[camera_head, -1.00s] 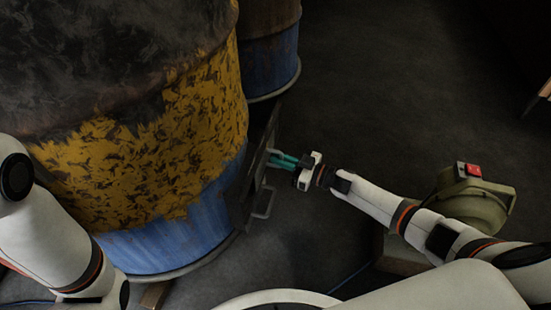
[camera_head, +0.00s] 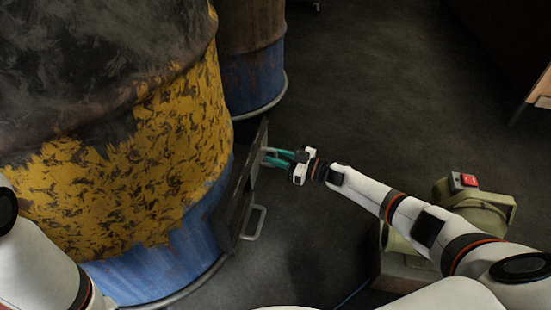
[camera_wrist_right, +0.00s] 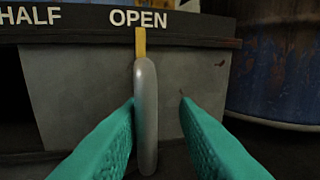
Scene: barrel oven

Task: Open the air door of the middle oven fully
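The middle oven (camera_head: 130,170) is a large yellow, blue and blackened barrel at the left. A dark panel (camera_head: 232,205) stands at its lower right side. In the right wrist view, the grey air door (camera_wrist_right: 80,85) has an upright silver handle (camera_wrist_right: 146,105) and a yellow pointer (camera_wrist_right: 140,42) below the word OPEN on a dark strip (camera_wrist_right: 190,24). My right gripper (camera_head: 270,157) is at the panel. Its teal fingers are open around the handle (camera_wrist_right: 158,105); the left finger is against or very close to it. My left arm shows at the left edge; its gripper is out of view.
A second barrel (camera_head: 252,65) stands behind, also at the right of the wrist view. A silver loop handle (camera_head: 254,222) juts from the panel's lower part. An olive machine with a red switch (camera_head: 463,181) sits beyond my right arm. Open dark floor (camera_head: 370,80) lies at the back.

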